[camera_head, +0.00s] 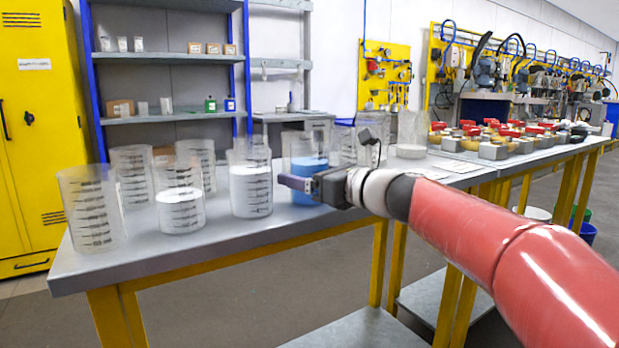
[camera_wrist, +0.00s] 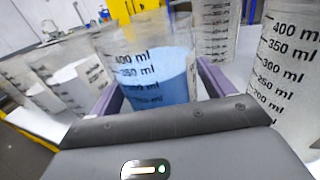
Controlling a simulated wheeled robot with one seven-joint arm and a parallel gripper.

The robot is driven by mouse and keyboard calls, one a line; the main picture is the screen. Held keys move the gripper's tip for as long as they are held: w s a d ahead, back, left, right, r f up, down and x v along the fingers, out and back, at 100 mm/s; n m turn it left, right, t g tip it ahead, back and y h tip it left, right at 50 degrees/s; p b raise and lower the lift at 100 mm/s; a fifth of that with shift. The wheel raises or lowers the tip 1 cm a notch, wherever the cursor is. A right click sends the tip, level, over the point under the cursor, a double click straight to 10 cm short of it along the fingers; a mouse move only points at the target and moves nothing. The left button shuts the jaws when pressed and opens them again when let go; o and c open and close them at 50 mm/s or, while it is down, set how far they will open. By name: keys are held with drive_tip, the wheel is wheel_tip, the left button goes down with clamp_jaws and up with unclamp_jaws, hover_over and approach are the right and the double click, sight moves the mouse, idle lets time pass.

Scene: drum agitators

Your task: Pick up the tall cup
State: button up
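Several clear graduated cups stand upright on the grey table (camera_head: 200,258). A cup with blue contents (camera_head: 304,145) stands behind my gripper (camera_head: 290,178) in the head view. In the wrist view the blue-filled cup (camera_wrist: 157,78) is between the two purple fingers of my gripper (camera_wrist: 160,76), which are spread wide. I cannot tell whether either finger touches it. A tall cup with white contents (camera_head: 250,188) stands left of the gripper, and a tall empty-looking cup (camera_head: 92,208) is at the table's left end. Which one is meant by tall is not clear.
A shorter white-filled cup (camera_head: 180,205) stands among the left cups. Another clear cup (camera_wrist: 285,70) is close on the right in the wrist view. Red-topped parts (camera_head: 490,135) lie on the far table. The table's front edge near the gripper is clear.

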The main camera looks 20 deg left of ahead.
drive_tip(key=c, duration=1)
drive_tip(key=shift+r, duration=0.25)
